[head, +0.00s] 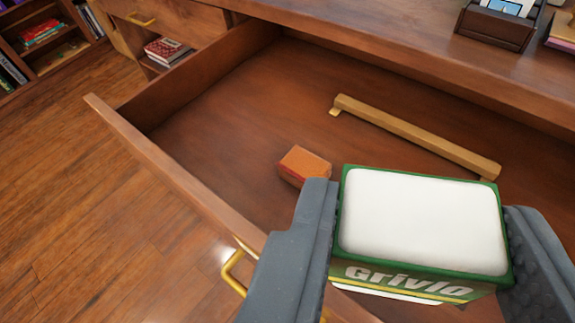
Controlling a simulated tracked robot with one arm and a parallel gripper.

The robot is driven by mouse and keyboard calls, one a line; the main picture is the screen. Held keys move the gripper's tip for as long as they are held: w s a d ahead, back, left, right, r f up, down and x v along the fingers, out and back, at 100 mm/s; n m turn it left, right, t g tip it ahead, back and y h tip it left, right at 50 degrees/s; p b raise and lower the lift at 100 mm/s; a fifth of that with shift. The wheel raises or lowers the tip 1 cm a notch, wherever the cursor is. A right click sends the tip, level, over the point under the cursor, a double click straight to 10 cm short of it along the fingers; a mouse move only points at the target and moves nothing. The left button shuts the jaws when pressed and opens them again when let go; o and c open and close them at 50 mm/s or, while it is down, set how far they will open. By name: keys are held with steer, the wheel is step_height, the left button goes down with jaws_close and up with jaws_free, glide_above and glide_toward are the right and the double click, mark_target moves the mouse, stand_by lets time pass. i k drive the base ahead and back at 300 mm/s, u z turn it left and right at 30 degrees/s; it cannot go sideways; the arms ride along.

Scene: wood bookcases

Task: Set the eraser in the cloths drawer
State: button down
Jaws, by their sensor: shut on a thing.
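My gripper (421,210) is shut on the eraser (424,222), a white block in a green sleeve printed "Grivlo", with one grey finger on each side. It is held over the right part of an open wooden drawer (215,120). The drawer has a gold pull (235,271) on its front, partly hidden by my left finger. Inside lie a small orange-brown block (304,166), just left of the eraser in the picture, and a long tan bar (415,135) behind it. I see no cloths in the drawer's visible part.
The desk top (400,57) runs above the drawer's back and carries a dark holder (498,26) at the top right. A shelf with red books (167,50) and a bookcase (50,60) stand at the upper left.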

mark_target(199, 122)
steer(key=u, duration=0.45)
steer(key=k, duration=0.55)
steer(key=u, duration=0.35)
steer(key=i, duration=1.65)
steer(key=z, duration=0.5)
